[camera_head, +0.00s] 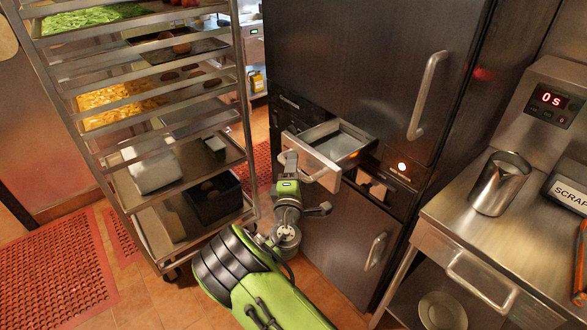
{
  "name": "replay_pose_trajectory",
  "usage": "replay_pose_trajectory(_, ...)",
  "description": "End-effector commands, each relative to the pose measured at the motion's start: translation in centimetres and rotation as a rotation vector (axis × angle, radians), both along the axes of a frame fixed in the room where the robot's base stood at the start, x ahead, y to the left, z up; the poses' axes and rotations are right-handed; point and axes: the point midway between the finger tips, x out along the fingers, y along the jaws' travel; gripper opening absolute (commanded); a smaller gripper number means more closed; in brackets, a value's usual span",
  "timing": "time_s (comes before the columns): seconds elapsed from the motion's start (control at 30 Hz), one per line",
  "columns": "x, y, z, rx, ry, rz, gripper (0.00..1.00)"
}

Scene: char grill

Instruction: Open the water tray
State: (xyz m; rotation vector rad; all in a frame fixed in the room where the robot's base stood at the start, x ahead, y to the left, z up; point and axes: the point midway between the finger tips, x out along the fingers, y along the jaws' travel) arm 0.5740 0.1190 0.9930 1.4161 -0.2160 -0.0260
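The water tray (331,141) is a metal drawer in the dark cabinet, pulled partly out. Its pale front panel (310,151) stands clear of the cabinet, and the hollow inside shows from above. A light handle shows low on the front. My gripper (290,162) is at the left part of the drawer front, close to the handle. I cannot tell whether it touches the handle, or whether the fingers are open or shut. My green arm reaches up to it from the bottom of the view.
A tall wheeled rack (248,130) with food trays stands close on the left. The cabinet's large upper door (365,60) and lower door (350,235) are shut. A steel counter (455,225) with a metal pitcher (500,183) is on the right.

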Motion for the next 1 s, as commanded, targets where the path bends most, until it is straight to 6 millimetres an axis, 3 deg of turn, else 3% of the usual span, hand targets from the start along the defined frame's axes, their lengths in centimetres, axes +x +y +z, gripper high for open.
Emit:
replay_pose_trajectory(0.33,-0.9,0.2,-0.2,-0.001,-0.001,0.001,0.44)
replay_pose_trajectory(0.8,-12.9,2.2,-2.0,-0.009,-0.001,0.006,0.44)
replay_pose_trajectory(1.0,-15.3,2.4,-2.1,-0.003,-0.002,0.002,0.44)
